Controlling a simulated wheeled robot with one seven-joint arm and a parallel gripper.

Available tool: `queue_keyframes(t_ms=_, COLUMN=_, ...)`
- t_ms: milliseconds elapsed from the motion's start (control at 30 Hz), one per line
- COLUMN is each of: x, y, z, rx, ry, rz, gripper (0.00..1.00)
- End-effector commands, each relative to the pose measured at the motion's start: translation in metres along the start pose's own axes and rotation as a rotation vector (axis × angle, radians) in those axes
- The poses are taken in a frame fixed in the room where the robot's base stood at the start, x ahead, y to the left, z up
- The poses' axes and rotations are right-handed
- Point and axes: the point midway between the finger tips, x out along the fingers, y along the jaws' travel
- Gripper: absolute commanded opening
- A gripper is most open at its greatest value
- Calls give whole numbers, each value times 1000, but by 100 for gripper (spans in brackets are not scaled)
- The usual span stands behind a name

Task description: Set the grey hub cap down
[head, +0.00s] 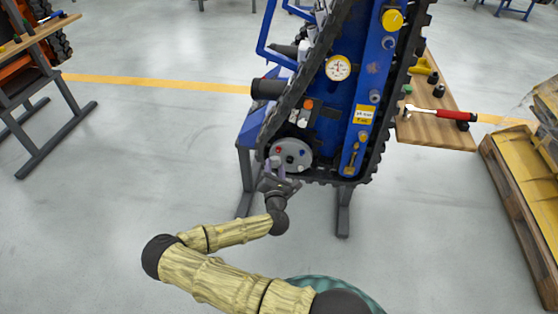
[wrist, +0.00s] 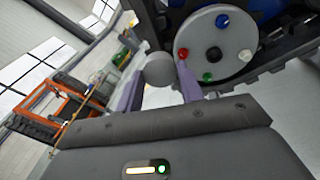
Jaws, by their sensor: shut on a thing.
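A round grey cap, the grey hub cap (wrist: 158,67), sits between the purple fingertips of my gripper (wrist: 160,72) in the wrist view. My gripper is shut on it. In the head view my gripper (head: 276,170) is just below and left of the grey wheel disc (head: 291,155) at the low end of the blue tracked carrier (head: 366,95). The cap cannot be made out there. In the wrist view the disc (wrist: 224,68) carries red, blue, green and white studs around a dark centre. The right finger overlaps its lower left edge; whether they touch cannot be told.
A pallet (head: 520,190) is at the far right. A wooden bench (head: 35,35) stands at the left. The floor between is clear.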

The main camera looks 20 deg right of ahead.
Motion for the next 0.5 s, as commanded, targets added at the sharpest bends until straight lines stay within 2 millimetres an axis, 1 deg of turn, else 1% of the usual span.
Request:
queue_keyframes(t_ms=33, x=-3, y=13, z=14, rx=0, ry=8, rz=10, gripper=12)
queue_keyframes(t_ms=500, x=-32, y=72, z=58, rx=0, ry=76, rz=107, gripper=12)
